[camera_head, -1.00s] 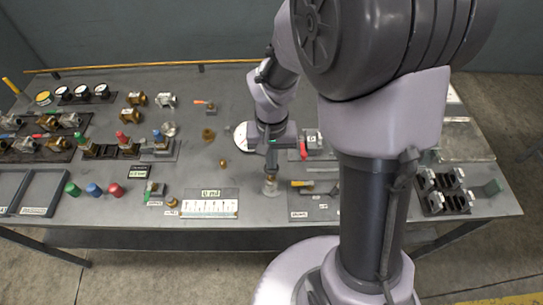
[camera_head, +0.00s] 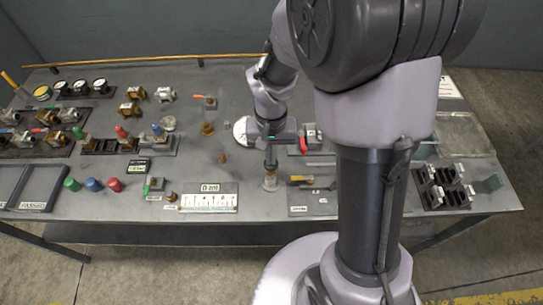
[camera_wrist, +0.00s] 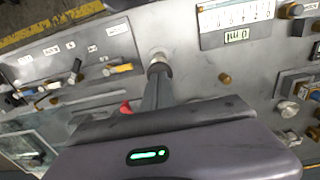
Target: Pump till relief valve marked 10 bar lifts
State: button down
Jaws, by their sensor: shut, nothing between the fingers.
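My gripper (camera_head: 270,166) is shut and points down, with nothing between its fingers. Its tips are right over a short round metal post (camera_head: 270,183) near the front edge of the bench. In the wrist view the fingertips (camera_wrist: 158,80) meet or nearly meet the post's dark collar (camera_wrist: 158,68); I cannot tell whether they touch. Valves with green, red and blue tops (camera_head: 122,136) stand in a rack at left. I cannot read a 10 bar mark on any of them.
A scale plate (camera_head: 209,203) with a small readout above it lies left of the post. A yellow-handled valve (camera_head: 301,179) and a red lever (camera_head: 303,146) are to the right. Loose green, blue and red caps (camera_head: 93,185) stand at front left. A black rack (camera_head: 444,200) is at far right.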

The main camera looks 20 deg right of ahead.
notch_tip(320, 180, up, 12)
jog(key=p, duration=0.3)
dwell(1.0)
jog(key=f+b, duration=0.2)
jog(key=f, duration=0.1)
jog(key=f+b, duration=0.2)
jog(key=f, duration=0.2)
jog(key=f+b, duration=0.3)
jog(key=f, duration=0.1)
jog(key=shift+s, duration=0.25)
jog(key=shift+r, duration=0.1)
